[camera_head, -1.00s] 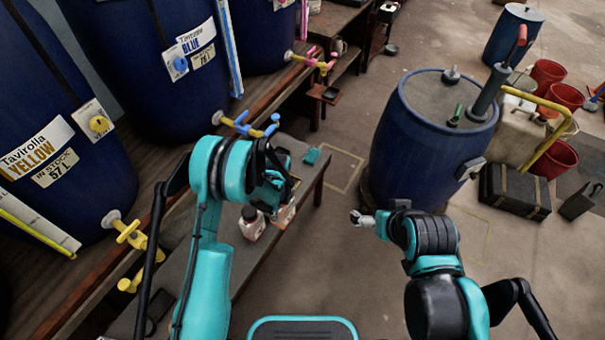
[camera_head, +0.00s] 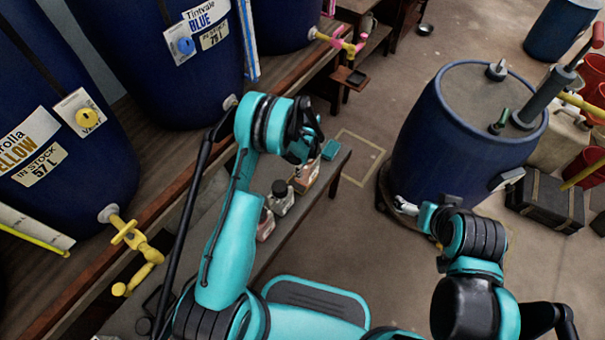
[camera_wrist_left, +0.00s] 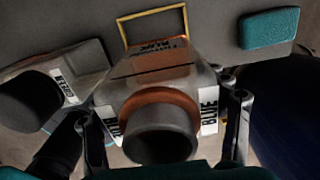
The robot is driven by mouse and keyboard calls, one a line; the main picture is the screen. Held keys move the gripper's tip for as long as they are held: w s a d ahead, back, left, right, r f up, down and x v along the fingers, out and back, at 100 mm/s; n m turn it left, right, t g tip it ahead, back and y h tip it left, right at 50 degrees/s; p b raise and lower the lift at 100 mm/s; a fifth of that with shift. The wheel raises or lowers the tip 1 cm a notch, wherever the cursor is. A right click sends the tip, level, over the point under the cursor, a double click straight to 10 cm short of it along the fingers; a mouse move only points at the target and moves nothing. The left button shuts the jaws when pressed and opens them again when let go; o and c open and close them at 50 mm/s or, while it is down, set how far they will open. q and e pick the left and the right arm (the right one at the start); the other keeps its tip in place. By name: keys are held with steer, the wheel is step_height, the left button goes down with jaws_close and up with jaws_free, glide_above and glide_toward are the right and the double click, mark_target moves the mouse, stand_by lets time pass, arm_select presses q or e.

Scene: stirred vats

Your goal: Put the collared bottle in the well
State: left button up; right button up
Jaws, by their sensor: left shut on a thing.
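The collared bottle (camera_wrist_left: 160,85) has a grey neck, an orange-brown collar and white BLUE labels in the left wrist view. My left gripper (camera_wrist_left: 168,125) is shut on it, a finger on each side. In the head view my left gripper (camera_head: 300,150) is over the bench with this bottle (camera_head: 308,175) just below, mostly covered. I cannot tell whether its base touches the bench. A thin yellow square frame (camera_wrist_left: 122,32) shows behind the bottle; I cannot tell whether it marks the well. My right gripper (camera_head: 402,205) is low beside the blue drum, its fingers too small to read.
A dark-capped bottle with a GREEN label (camera_wrist_left: 60,85) stands close left of the held one. Another bottle (camera_head: 265,225) is nearer on the bench. A teal block (camera_head: 332,149) lies at the bench end. Vats with taps (camera_head: 138,240) line the left; a blue drum (camera_head: 440,150) stands right.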

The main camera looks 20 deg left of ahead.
arm_select(q)
steer(key=shift+w+a+f+b, duration=0.2)
steer(key=shift+a+f, duration=0.25)
steer(key=shift+a, duration=0.15)
steer(key=shift+w+a+f+b, duration=0.15)
steer(key=shift+a+f, duration=0.25)
steer(key=shift+a, duration=0.15)
step_height(320, 180, down, 4)
steer(key=shift+b, duration=1)
steer(key=shift+r, duration=0.15)
steer(key=o, duration=1.2)
